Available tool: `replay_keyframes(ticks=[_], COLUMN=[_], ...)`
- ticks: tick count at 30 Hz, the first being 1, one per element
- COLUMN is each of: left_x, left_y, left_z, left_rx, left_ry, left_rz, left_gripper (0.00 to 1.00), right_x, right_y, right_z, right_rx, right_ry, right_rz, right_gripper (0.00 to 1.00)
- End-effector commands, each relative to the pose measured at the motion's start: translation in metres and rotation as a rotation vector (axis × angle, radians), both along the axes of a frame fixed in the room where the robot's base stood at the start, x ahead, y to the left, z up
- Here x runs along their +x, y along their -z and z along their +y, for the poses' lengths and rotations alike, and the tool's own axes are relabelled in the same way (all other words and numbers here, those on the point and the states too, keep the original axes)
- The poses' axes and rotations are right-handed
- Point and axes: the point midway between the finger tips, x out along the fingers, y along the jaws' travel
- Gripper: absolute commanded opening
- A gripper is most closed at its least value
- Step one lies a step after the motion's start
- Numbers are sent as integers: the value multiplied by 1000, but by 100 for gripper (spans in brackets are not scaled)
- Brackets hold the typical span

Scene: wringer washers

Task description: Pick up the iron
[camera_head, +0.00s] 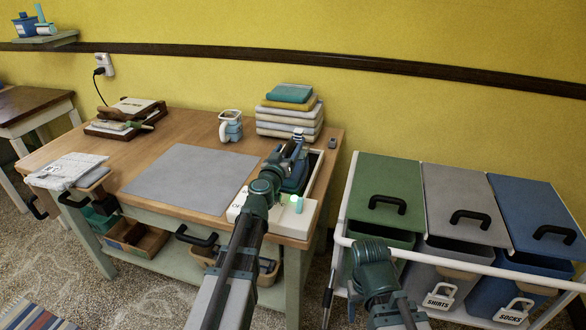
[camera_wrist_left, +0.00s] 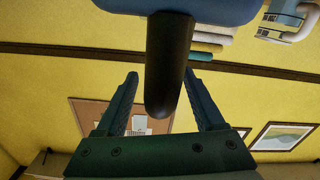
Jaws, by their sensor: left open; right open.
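The iron (camera_head: 290,184) has a blue body and sits in a white stand (camera_head: 308,212) at the right end of the wooden table. My left arm partly covers it in the head view. In the left wrist view its blue body (camera_wrist_left: 225,8) is at the top edge and its black handle (camera_wrist_left: 170,60) runs down between my fingers. My left gripper (camera_head: 297,143) is at the iron, with its open fingers (camera_wrist_left: 160,78) on either side of the handle. A gap shows on both sides. My right arm shows at the bottom right; its gripper is not visible.
A grey mat (camera_head: 190,178) lies bare on the wooden table (camera_head: 172,135). Folded cloths (camera_head: 290,110) and a white-blue jug (camera_head: 230,127) stand behind the stand. Lidded bins (camera_head: 386,190) stand to the right.

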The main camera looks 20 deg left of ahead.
Motion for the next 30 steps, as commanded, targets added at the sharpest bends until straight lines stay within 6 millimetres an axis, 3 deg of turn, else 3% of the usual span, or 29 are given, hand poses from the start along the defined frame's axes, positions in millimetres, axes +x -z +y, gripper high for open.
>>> replay_keyframes(ticks=[3,11,22,23,30], left_x=[16,18,17,17,17], left_y=[0,0,0,0,0], left_z=[0,-1,-1,-1,-1], left_rx=[0,0,0,0,-1], left_ry=[-1,-2,-2,-2,-2], left_rz=[0,0,0,0,0], left_gripper=[70,70,4,0,0], right_x=[0,0,0,0,0], right_y=[0,0,0,0,0], right_z=[0,0,0,0,0], right_rx=[0,0,0,0,0], right_ry=[0,0,0,0,0], right_rz=[0,0,0,0,0], right_gripper=[64,64,64,64,64])
